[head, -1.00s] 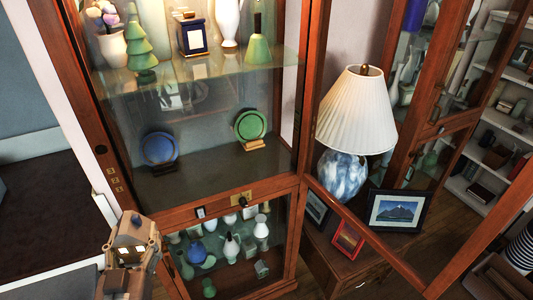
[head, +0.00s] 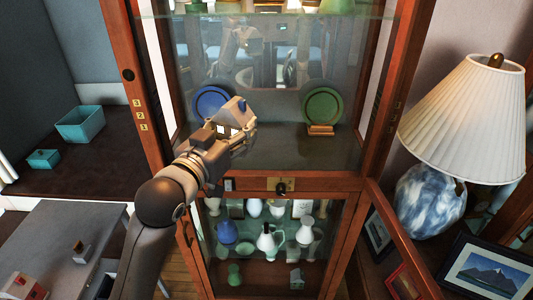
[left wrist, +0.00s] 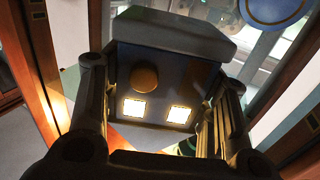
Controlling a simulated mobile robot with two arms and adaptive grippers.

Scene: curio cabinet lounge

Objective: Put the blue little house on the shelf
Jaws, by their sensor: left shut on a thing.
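My left gripper (head: 236,122) is shut on the little house (head: 238,107), which has a pale roof in the head view. The gripper and house are at the cabinet's middle shelf (head: 285,152), overlapping the blue plate (head: 205,103) in the head view. I cannot tell how far inside they are. A green plate (head: 322,106) stands on the shelf's right. My right gripper is not in view.
The shelf's middle is bare. Vases and jugs (head: 270,240) fill the lower compartment. A lamp (head: 465,115) and framed picture (head: 490,272) stand at right. Teal boxes (head: 80,124) and a grey table (head: 55,235) with small houses (head: 22,286) are at left.

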